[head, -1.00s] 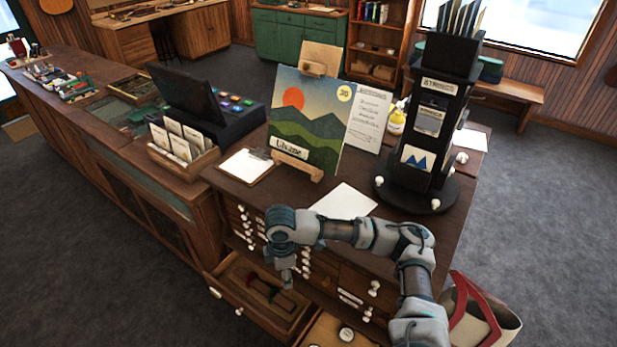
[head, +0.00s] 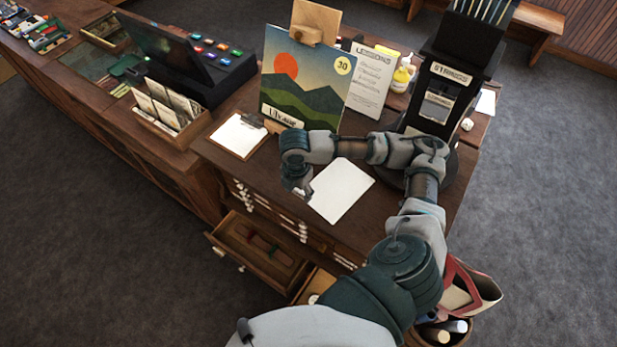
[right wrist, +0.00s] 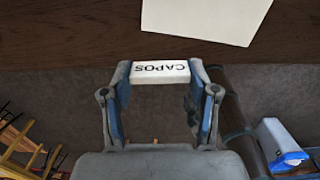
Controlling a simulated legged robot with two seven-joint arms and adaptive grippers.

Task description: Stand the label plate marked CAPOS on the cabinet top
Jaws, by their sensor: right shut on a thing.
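The label plate marked CAPOS (right wrist: 160,72) is a small white block, its lettering upside down in the right wrist view. My right gripper (right wrist: 160,80) is shut on it, one finger at each end. In the head view the right gripper (head: 300,190) is at the cabinet's front edge, left of a white sheet; the plate is barely visible there. The dark wooden cabinet top (head: 380,212) also shows in the right wrist view (right wrist: 70,35), beyond the plate, with grey floor below its edge. My left gripper is not in view.
The white sheet (head: 341,190) lies near the front edge. An open drawer (head: 262,245) juts out below.

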